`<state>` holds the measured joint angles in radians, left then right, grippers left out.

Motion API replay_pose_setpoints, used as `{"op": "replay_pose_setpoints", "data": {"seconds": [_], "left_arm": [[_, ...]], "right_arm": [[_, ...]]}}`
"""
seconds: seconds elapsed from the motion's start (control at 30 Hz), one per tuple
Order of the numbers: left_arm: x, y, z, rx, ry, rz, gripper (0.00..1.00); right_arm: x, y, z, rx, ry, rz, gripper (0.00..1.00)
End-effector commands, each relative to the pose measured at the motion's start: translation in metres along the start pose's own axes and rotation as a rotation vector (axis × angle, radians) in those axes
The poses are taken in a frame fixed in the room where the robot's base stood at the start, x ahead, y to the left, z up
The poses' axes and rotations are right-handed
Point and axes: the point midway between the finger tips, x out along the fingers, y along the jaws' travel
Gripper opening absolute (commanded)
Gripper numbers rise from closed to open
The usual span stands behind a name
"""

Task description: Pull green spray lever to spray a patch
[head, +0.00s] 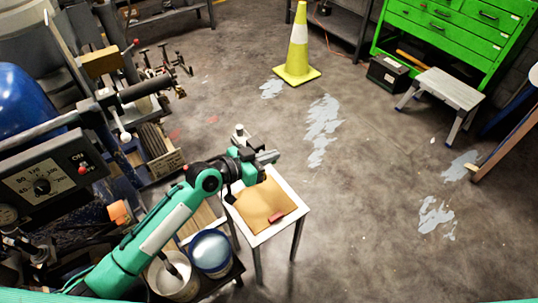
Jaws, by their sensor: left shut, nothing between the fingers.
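The line striper fills the left side, with its control box (45,185), a blue rounded body (25,105) and a dark handle grip (145,90). I cannot make out a green spray lever on it; it may be hidden or too small to see. My left gripper (268,157) is over the back edge of a small white table, right of the striper and apart from its handle. It is shut and empty. My right gripper is not in view. Pale patches (322,128) lie on the floor, with another at the right (436,215).
The small white table (290,187) carries a brown sheet (262,203) and a red block (276,216). Buckets (210,252) stand beside it. A yellow cone (297,60), grey step stool (447,88) and green tool cabinet (455,28) stand behind. The middle floor is clear.

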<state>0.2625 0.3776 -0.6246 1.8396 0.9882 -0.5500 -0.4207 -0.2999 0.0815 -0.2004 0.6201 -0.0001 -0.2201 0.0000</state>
Motion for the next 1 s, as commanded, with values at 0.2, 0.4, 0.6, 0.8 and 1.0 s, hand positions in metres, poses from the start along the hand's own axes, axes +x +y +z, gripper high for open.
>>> {"op": "replay_pose_setpoints", "data": {"seconds": [0.2, 0.4, 0.6, 0.8, 1.0], "left_arm": [[0.002, 0.004, 0.009, 0.097, -0.002, -0.022, 0.0], [0.005, 0.01, 0.022, 0.259, -0.003, -0.061, 0.0], [0.008, 0.013, 0.035, 0.437, -0.002, -0.105, 0.0], [0.011, 0.013, 0.046, 0.588, -0.004, -0.142, 0.0], [0.012, 0.013, 0.05, 0.659, -0.003, -0.16, 0.0]], "right_arm": [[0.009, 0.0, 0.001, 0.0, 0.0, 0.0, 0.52], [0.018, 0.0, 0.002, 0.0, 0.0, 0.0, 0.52], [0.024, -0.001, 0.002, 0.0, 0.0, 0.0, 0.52], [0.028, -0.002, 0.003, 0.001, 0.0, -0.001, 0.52], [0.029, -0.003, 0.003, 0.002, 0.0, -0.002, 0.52]]}}
